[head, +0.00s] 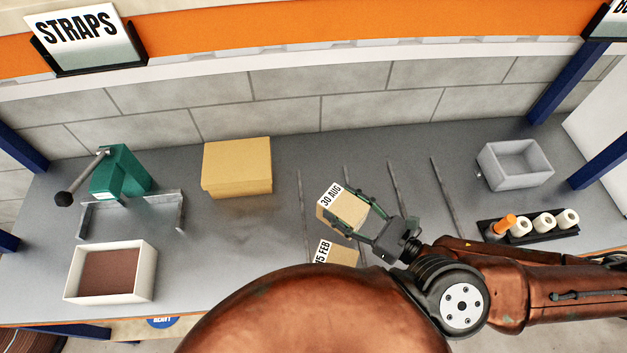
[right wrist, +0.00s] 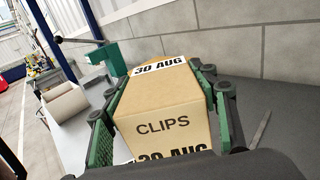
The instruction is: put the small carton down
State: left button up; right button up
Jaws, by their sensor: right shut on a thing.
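The small carton (head: 345,214) is tan, with a white "30 AUG" label on its top. In the right wrist view the carton (right wrist: 165,110) shows the word "CLIPS" on its near face, and it sits between the green finger pads. My right gripper (head: 348,208) is shut on it, with a finger on each side. I cannot tell whether the carton's underside touches the table. A second carton (head: 338,253), labelled "15 FEB", lies just in front of it, partly hidden by my body. My left gripper does not show.
Thin dividers (head: 398,188) mark lanes on the grey table (head: 250,260). A larger yellow box (head: 237,167), green press (head: 118,172) and white tray (head: 110,272) stand left. A grey bin (head: 515,164) and a black rack (head: 530,228) of rolls stand right.

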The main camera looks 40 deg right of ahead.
aim_at(334, 186)
jog(key=w+f+b, duration=0.1)
jog(key=b, duration=0.1)
jog(key=w+d+b, duration=0.1)
jog(key=b, duration=0.1)
jog(key=shift+w+f, duration=0.35)
jog(key=shift+w, duration=0.05)
jog(key=w+b, duration=0.1)
jog(key=w+d+f+b, duration=0.1)
jog(key=w+b, duration=0.1)
jog(key=w+d+f+b, duration=0.1)
jog(key=shift+w, duration=0.2)
jog(key=w+f+b, duration=0.1)
jog(key=w+f, duration=0.1)
jog(key=f, duration=0.1)
jog(key=w+d+f+b, duration=0.1)
jog(key=f, duration=0.2)
jog(key=w+d+f+b, duration=0.1)
jog(key=w+f, duration=0.1)
jog(key=f, duration=0.1)
jog(key=shift+w+d+f, duration=0.1)
jog(key=shift+w+d, duration=0.1)
jog(key=shift+w, duration=0.15)
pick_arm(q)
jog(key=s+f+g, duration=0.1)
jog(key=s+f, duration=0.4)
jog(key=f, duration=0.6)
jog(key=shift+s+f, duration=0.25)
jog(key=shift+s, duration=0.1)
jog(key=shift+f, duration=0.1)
